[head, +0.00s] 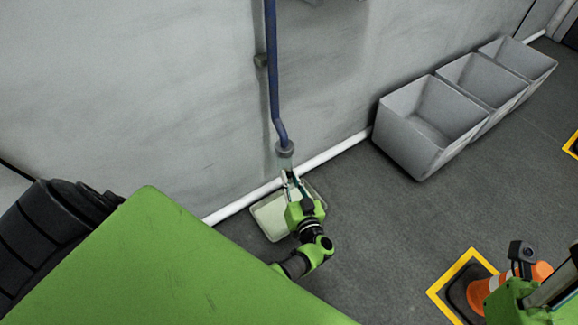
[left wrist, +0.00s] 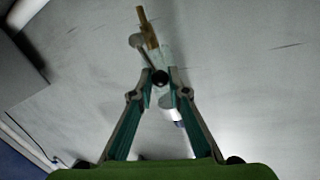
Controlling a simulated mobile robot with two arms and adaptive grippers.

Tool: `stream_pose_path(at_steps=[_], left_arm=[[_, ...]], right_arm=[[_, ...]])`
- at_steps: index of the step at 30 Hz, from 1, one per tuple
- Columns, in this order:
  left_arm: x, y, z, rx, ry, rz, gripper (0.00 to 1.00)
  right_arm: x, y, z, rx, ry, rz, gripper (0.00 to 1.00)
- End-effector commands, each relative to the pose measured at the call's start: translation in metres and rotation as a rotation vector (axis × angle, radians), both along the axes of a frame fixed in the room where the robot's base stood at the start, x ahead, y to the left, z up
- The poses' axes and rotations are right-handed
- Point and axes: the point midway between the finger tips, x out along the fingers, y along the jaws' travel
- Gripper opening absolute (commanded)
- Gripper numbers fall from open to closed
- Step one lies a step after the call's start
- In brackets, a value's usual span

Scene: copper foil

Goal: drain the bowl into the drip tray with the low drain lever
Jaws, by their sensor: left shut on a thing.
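The blue pipe (head: 273,70) runs down the wall to a grey collar (head: 284,148) with a small clear bowl (head: 286,163) under it. The pale drip tray (head: 268,217) lies on the floor below, partly hidden by my left gripper. My left gripper (head: 291,180) is at the bowl's lower end, above the tray. In the left wrist view its fingers (left wrist: 160,92) are closed on the drain lever, whose dark round end (left wrist: 160,77) shows between the tips. A brass-coloured rod (left wrist: 143,16) rises beyond. I see no liquid clearly. My right arm shows at the lower right; its fingertips are not clear.
Several grey open bins (head: 408,128) stand along the wall at the right. An orange cone (head: 480,290) stands on a yellow-edged floor mark (head: 440,292) at the lower right. A white pipe (head: 335,150) runs along the wall's foot. The floor between is clear.

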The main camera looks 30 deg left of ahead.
Motion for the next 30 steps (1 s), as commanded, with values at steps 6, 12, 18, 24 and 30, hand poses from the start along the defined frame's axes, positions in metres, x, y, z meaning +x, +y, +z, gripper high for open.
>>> stream_pose_path(at_steps=[6, 12, 18, 24, 30], left_arm=[[0.0, 0.0, -0.001, 0.0, 0.0, 0.0, 0.31], [0.0, 0.0, -0.001, 0.001, -0.001, 0.0, 0.33], [0.0, 0.0, -0.001, 0.0, -0.001, 0.0, 0.33], [-0.001, 0.0, -0.001, -0.001, -0.006, 0.0, 0.33], [-0.005, 0.003, -0.007, -0.026, -0.08, 0.001, 0.33]], right_arm=[[0.0, 0.0, 0.0, 0.0, -0.001, 0.0, 0.4], [0.0, 0.0, 0.0, -0.001, 0.0, 0.0, 0.4], [0.0, 0.0, 0.0, 0.002, -0.003, 0.0, 0.4], [0.0, 0.0, -0.002, 0.001, -0.002, 0.0, 0.4], [0.0, 0.0, -0.018, 0.001, -0.002, 0.0, 0.4]])
